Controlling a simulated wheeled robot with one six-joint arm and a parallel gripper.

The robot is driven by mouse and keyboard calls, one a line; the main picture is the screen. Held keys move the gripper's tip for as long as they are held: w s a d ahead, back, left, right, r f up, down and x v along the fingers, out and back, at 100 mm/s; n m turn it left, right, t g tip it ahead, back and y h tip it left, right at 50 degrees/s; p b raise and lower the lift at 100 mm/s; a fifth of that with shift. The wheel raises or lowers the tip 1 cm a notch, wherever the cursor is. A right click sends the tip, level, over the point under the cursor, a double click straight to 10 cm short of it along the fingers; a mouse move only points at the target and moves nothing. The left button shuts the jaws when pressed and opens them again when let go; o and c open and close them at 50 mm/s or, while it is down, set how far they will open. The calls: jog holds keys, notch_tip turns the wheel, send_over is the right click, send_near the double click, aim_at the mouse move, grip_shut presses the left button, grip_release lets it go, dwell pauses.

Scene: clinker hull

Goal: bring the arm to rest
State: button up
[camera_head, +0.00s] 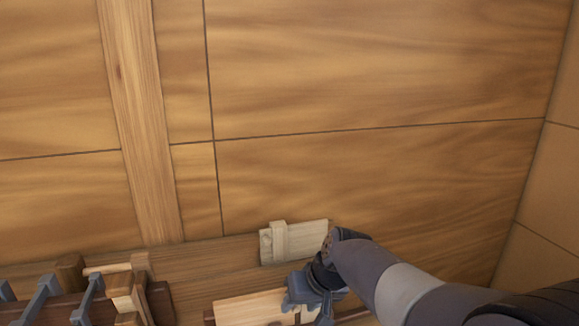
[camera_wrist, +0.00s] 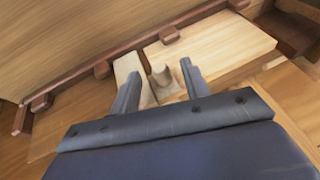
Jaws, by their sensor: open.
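My arm (camera_head: 405,290) reaches in from the lower right in the head view and bends down to my gripper (camera_head: 318,296) at the bottom. In the wrist view my gripper (camera_wrist: 160,70) is open, its two grey fingers apart. A small pale rounded wooden piece (camera_wrist: 161,76) shows between the fingers, over pale boards. I cannot tell if a finger touches it. A light wooden board (camera_wrist: 215,48) lies just beyond the right finger, and a narrower pale piece (camera_wrist: 127,66) lies by the left finger.
A pale board with a raised cross block (camera_head: 279,241) lies behind my gripper. Grey clamps and wooden blocks (camera_head: 45,295) crowd the lower left. A dark red-brown rail (camera_wrist: 70,83) runs past the boards. A planked wooden wall (camera_head: 370,70) fills the back.

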jog(key=x, duration=0.3)
jog(key=shift+r, duration=0.25)
jog(key=shift+f, duration=0.15)
